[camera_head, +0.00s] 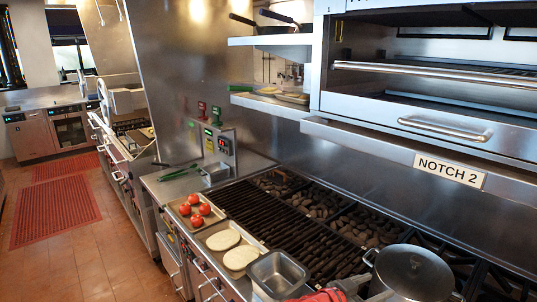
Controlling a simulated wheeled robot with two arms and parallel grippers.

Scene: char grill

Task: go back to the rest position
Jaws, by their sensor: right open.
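My right gripper (352,286) shows only in part at the bottom edge of the head view, between a steel pan (276,272) and a lidded pot (412,272). It is open, and I see nothing held in it. Most of it is cut off by the frame edge. A red item (322,296) lies right beside it, also cut off; I cannot tell what it is. My left gripper is not in view.
The char grill (262,213) runs along the counter, with burners to its right. A tray of red tomatoes (196,208) and a tray of pale round discs (241,257) lie along its front. Above hangs an oven marked NOTCH 2 (449,170).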

